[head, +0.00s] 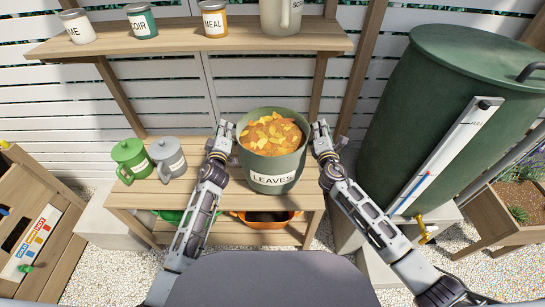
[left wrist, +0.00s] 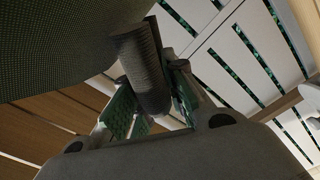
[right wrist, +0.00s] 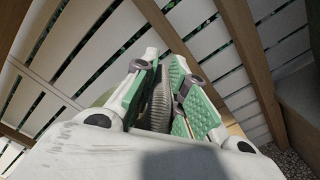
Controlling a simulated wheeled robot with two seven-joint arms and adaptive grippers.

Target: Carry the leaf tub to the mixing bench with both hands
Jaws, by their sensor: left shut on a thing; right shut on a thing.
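The leaf tub (head: 273,182) is a grey-green round tub labelled LEAVES, full of orange and yellow leaves. It is upright in the middle of the head view, at the slatted wooden bench (head: 140,197). I cannot tell whether its base touches the bench. My left gripper (head: 229,130) is shut on the tub's left handle; the ribbed handle (left wrist: 143,70) shows between the fingers in the left wrist view. My right gripper (head: 321,132) is shut on the right handle, a ribbed bar (right wrist: 161,100) in the right wrist view.
A green can (head: 130,158) and a grey can (head: 167,157) stand on the bench left of the tub. An orange container (head: 265,217) sits below. A shelf (head: 180,42) with labelled tins is above. A large green barrel (head: 440,110) stands at right; a wooden stand (head: 40,225) at left.

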